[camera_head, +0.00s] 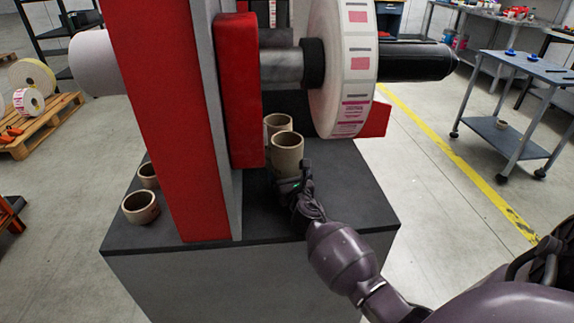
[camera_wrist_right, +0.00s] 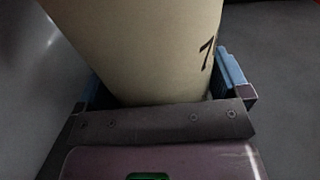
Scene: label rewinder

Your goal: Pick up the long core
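A tall tan core (camera_head: 287,152) stands upright on the dark machine top, right of the red column. A second tan core (camera_head: 278,122) stands just behind it, partly hidden. My right gripper (camera_head: 290,178) is low at the near side of the front core. In the right wrist view, a core (camera_wrist_right: 145,45) with a dark printed "7" fills the space between the fingers of the gripper (camera_wrist_right: 165,88). A blue-padded finger is on each side, very close to the core wall. I cannot tell whether the pads press on it. My left gripper is not in view.
Two short cores (camera_head: 140,207) (camera_head: 148,175) sit on the machine top (camera_head: 265,222) left of the red column (camera_head: 170,120). A label roll (camera_head: 343,70) on a spindle hangs above and behind the tall cores. A grey cart (camera_head: 510,75) stands at right.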

